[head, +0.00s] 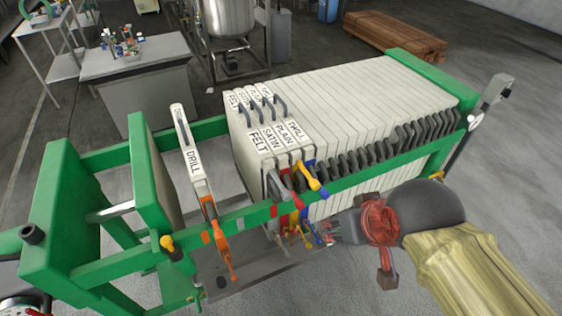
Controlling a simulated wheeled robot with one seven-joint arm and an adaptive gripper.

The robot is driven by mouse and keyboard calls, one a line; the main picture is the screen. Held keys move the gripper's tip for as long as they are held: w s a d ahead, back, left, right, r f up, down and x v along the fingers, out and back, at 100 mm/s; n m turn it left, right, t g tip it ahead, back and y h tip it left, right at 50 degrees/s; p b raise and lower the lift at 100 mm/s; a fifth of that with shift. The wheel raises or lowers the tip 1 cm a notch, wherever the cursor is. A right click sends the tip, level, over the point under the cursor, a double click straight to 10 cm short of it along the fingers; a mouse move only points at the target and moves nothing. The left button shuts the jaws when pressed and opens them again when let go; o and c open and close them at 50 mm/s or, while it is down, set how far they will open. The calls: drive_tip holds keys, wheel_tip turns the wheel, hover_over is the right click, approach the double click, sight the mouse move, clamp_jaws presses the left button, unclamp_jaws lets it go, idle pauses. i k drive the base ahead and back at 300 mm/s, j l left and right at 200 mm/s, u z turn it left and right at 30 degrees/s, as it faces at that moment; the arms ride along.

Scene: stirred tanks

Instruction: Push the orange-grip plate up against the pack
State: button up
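The orange-grip plate (192,155), labelled DRILL, hangs alone between the green rails of the filter press in the head view. Its orange grip (222,247) sticks out at the near rail. The pack (340,105) of pale plates stands to its right, with a clear gap between them. The front plates of the pack carry labels such as FELT, SATIN, PLAIN and TWILL. My gripper (333,234) is at the near side of the press, below the near rail and right of the orange grip, apart from it. Its fingers are small and partly confused with coloured parts, so their opening is unclear.
A green movable head (150,172) stands left of the orange-grip plate. Red (284,208) and yellow (311,178) grips jut out at the pack's near left corner. The near green rail (350,192) runs between my arm and the plates. A grey tray lies beneath.

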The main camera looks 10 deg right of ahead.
sight(204, 192)
drive_tip(key=i+j, duration=0.25)
drive_tip(key=j, duration=0.15)
drive_tip(key=i+j, duration=0.3)
drive_tip(key=j, duration=0.15)
drive_tip(key=k+j, duration=0.35)
drive_tip(key=k, duration=0.15)
drive_tip(key=k+j, duration=0.3)
drive_tip(key=k, duration=0.15)
drive_tip(key=k+j, duration=0.35)
drive_tip(key=k, duration=0.15)
